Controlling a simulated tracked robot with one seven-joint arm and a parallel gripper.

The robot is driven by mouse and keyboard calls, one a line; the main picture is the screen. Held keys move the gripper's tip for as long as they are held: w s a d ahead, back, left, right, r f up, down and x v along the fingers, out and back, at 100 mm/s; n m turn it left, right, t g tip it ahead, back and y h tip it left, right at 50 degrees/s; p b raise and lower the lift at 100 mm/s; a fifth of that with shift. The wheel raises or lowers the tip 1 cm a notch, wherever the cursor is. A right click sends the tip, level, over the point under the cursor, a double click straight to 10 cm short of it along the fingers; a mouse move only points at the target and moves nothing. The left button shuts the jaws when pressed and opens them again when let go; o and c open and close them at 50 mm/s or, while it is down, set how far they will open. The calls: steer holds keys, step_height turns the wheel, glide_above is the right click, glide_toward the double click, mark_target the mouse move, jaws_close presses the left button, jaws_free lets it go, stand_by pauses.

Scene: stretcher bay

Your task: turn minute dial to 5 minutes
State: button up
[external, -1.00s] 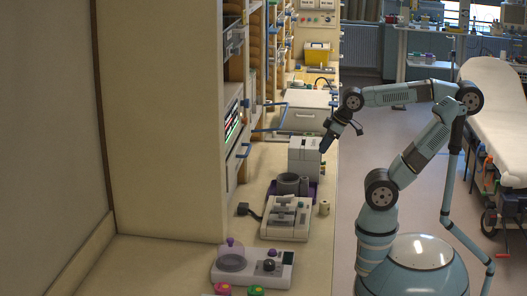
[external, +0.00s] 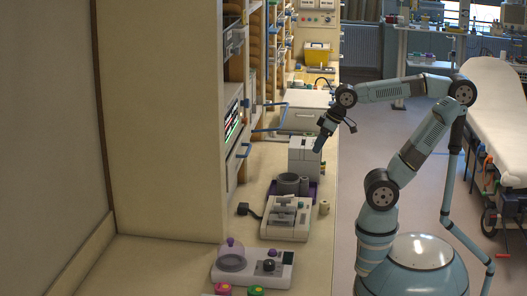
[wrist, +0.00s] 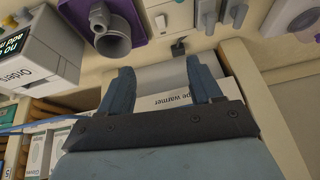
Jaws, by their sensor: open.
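No dial marked in minutes can be read in either view. A white device (external: 230,278) with a clear dome and a dark round knob (external: 269,265) stands at the near end of the counter. Another pale device (external: 278,231) stands behind it. In the wrist view, part of a white device with a grey round knob (wrist: 305,20) shows at the top right; its markings are unreadable. My gripper (external: 320,146) is open and empty above the counter, near the white box-shaped unit. In the wrist view its two fingers (wrist: 162,82) are spread apart.
A grey cup-like vessel (external: 288,184) sits on a purple tray (external: 312,192). A white box-shaped unit (external: 304,155) stands behind it. A small beige cylinder (external: 324,207) stands near the counter's right edge. Shelves line the left. Pink and green knobs show at the bottom.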

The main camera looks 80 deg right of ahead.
steer(key=w+a+r+m+g+y, duration=0.2)
steer(key=w+a+m, duration=0.1)
steer(key=w+a, duration=0.65)
steer(key=m+g+y, duration=0.1)
steer(key=m+g, duration=0.5)
steer(key=m, duration=0.1)
glide_above(269, 262)
steer(key=w+d, duration=0.3)
steer(key=d, duration=0.2)
step_height(269, 262, down, 10)
steer(key=x, duration=1.3)
steer(key=shift+a+r, duration=0.1)
steer(key=shift+a, duration=0.1)
steer(key=c, duration=1)
